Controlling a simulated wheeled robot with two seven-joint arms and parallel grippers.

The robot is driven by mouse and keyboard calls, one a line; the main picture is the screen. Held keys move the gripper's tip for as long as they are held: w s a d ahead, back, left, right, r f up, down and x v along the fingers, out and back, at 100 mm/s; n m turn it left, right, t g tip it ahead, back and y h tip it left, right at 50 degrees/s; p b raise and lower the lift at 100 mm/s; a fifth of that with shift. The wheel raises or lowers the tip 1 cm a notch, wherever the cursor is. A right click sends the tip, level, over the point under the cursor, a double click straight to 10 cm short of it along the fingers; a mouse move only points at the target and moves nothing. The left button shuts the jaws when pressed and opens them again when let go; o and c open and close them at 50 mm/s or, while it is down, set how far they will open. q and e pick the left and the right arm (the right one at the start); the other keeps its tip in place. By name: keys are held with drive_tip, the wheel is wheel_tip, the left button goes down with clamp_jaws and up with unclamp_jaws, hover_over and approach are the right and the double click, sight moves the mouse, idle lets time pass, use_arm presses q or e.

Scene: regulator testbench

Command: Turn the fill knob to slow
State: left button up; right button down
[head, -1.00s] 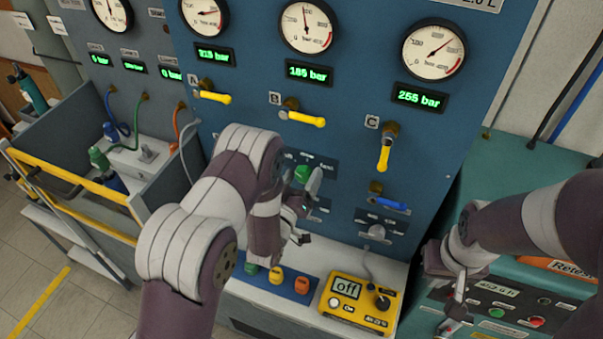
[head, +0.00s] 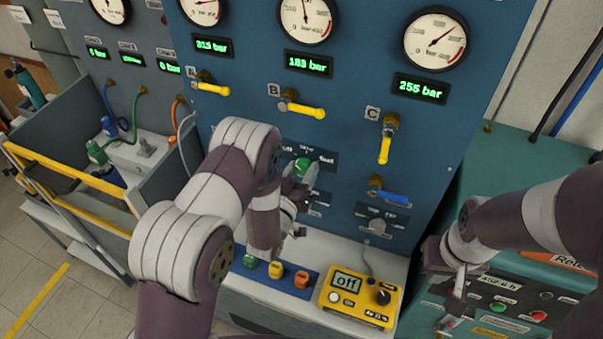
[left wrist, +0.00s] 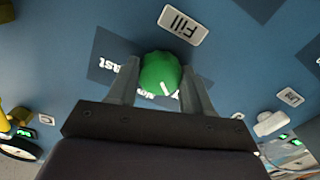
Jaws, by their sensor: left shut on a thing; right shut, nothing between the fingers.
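A short white mark shows on the knob. The "Fill" label (left wrist: 183,25) is beside it, and the dark plate (left wrist: 105,55) behind it carries partly hidden "fast" and "slow" lettering. My right gripper (head: 450,312) is shut and empty, low on the right, in front of the green machine.
Yellow valve levers (head: 302,108) and a blue lever (head: 388,196) stick out around the knob. A grey knob (head: 376,226) is to the lower right. A yellow box (head: 352,296) reading "off" stands on the white ledge below. A green machine (head: 510,190) is at right.

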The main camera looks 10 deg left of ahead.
use_arm(q)
drive_tip(key=m+b, duration=0.3)
drive_tip(key=m, duration=0.2)
drive_tip(key=shift+f+b, duration=0.1)
drive_tip(key=shift+b, duration=0.2)
drive_tip(key=shift+m+b, duration=1.3)
drive_tip(key=shift+m, duration=1.1)
drive_tip(key=o, duration=1)
drive_tip(key=shift+o, duration=0.2)
drive_tip(key=shift+s, duration=0.15)
drive_tip(key=s+a+b, duration=0.2)
drive_tip(key=s+b, duration=0.1)
drive_tip(key=s, duration=0.9)
drive_tip(key=shift+s+a, duration=0.15)
